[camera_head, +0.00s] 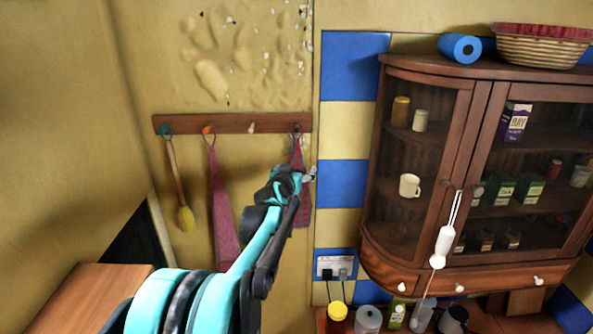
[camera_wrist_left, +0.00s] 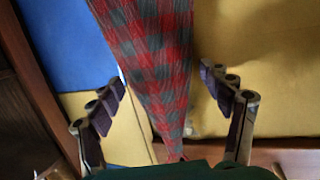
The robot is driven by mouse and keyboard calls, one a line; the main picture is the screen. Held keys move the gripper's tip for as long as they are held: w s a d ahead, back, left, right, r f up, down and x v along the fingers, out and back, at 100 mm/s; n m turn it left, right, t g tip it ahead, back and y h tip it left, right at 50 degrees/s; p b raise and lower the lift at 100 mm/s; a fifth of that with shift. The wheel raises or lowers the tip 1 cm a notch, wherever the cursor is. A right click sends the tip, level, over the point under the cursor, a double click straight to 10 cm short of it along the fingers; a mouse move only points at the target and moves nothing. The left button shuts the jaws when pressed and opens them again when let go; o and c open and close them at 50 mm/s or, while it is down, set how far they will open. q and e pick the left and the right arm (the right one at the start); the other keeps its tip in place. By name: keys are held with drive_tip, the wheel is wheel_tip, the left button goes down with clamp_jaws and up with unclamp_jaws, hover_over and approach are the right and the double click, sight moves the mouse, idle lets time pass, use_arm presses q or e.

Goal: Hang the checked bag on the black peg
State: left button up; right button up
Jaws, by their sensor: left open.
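The red and grey checked bag (camera_head: 299,216) hangs against the wall below the right end of the wooden peg rail. Its narrow top reaches up to a dark peg (camera_head: 297,130), which looks like the black peg; the loop is too small to make out. My left gripper (camera_head: 309,174) is open in front of the bag, partly covering its middle. In the left wrist view the bag (camera_wrist_left: 160,60) runs between the two spread fingers (camera_wrist_left: 160,92), with a gap on both sides. The bag narrows toward the rail. My right gripper is not in view.
A brush (camera_head: 177,185) and a pink cloth (camera_head: 222,205) hang farther left on the rail (camera_head: 230,123). A glass-fronted wooden cabinet (camera_head: 375,150) stands close on the right. A socket (camera_head: 335,267) and several jars are below. A wooden surface (camera_head: 90,290) is at lower left.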

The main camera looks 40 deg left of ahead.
use_arm(q)
drive_tip(key=v, duration=1.2)
drive_tip(key=s+d+f+m+g+h+b, duration=0.1)
drive_tip(key=s+d+f+m+h+b, duration=0.15)
drive_tip(key=d+f+b, duration=0.9)
drive_tip(key=s+d+f+m+g+h+b, duration=0.1)
drive_tip(key=d+f+h+b, duration=0.2)
drive_tip(key=d+f+b, duration=0.85)
drive_tip(key=s+d+f+g+b, duration=0.1)
drive_tip(key=s+d+f+b, duration=0.2)
drive_tip(key=f, duration=0.9)
drive_tip(key=s+d+f+m+g+b, duration=0.1)
drive_tip(key=s+d+f+g+b, duration=0.1)
drive_tip(key=s+f+b, duration=0.4)
drive_tip(key=s+d+f+g+h+b, duration=0.1)
drive_tip(key=s+d+f+b, duration=0.3)
drive_tip(key=f, duration=1.3)
drive_tip(key=shift+s+f+g+b, duration=0.35)
drive_tip(key=shift+s+g+b, duration=0.4)
drive_tip(key=shift+s, duration=0.4)
